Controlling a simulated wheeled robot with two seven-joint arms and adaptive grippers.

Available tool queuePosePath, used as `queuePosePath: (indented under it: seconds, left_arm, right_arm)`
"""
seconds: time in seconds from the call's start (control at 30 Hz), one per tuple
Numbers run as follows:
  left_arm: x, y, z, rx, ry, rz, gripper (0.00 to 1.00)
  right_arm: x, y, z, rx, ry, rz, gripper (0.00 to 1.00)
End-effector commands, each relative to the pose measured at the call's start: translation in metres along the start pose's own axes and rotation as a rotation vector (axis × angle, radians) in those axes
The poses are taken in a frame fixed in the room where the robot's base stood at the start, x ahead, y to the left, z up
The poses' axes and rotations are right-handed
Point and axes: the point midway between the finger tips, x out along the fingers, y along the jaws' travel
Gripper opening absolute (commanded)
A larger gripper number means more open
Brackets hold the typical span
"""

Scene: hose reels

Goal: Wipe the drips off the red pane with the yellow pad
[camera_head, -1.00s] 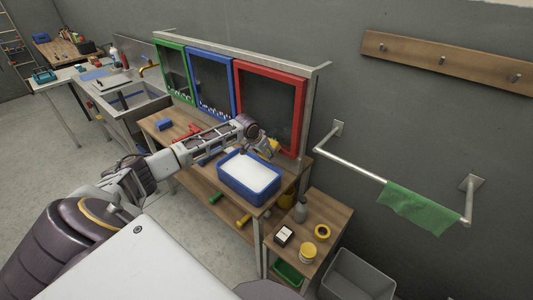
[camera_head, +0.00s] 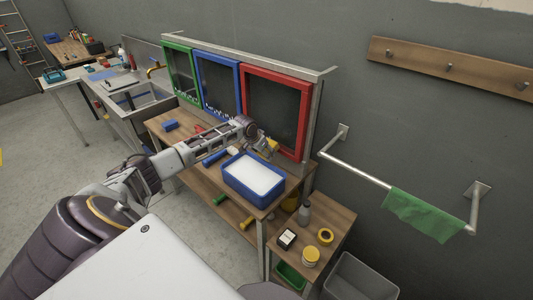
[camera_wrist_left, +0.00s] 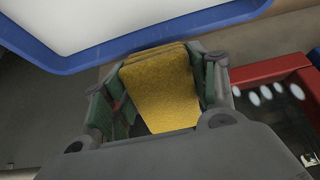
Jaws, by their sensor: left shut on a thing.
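The yellow pad (camera_wrist_left: 160,90) is held between the fingers of my left gripper (camera_wrist_left: 158,95), which is shut on it. In the head view my left gripper (camera_head: 266,146) and the pad (camera_head: 272,144) are beside the blue tray, in front of the lower part of the red pane (camera_head: 272,103). The red pane is a dark panel in a red frame, standing upright at the right end of the row. In the left wrist view, several white drips (camera_wrist_left: 267,95) show beside its red frame (camera_wrist_left: 272,69). I cannot tell whether the pad touches the pane. My right gripper is not in view.
A blue tray (camera_head: 228,180) with white contents stands on the bench just below my gripper. Green (camera_head: 180,72) and blue (camera_head: 216,86) panes stand left of the red one. A low table (camera_head: 330,225) holds a bottle and tape. A rail with a green cloth (camera_head: 418,215) is right.

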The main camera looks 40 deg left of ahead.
Motion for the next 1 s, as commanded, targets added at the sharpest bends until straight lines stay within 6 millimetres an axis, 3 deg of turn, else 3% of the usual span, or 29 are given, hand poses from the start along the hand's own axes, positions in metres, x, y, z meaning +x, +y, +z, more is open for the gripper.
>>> queuePosePath:
  seconds: [0.43,1.0]
  left_arm:
    - [0.0,-0.003,-0.001,-0.002,0.002,0.0,0.35]
    - [-0.001,-0.032,0.002,-0.001,-0.001,0.0,0.35]
  right_arm:
    - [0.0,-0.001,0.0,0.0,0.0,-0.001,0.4]
    - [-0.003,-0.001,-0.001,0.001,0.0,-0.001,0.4]
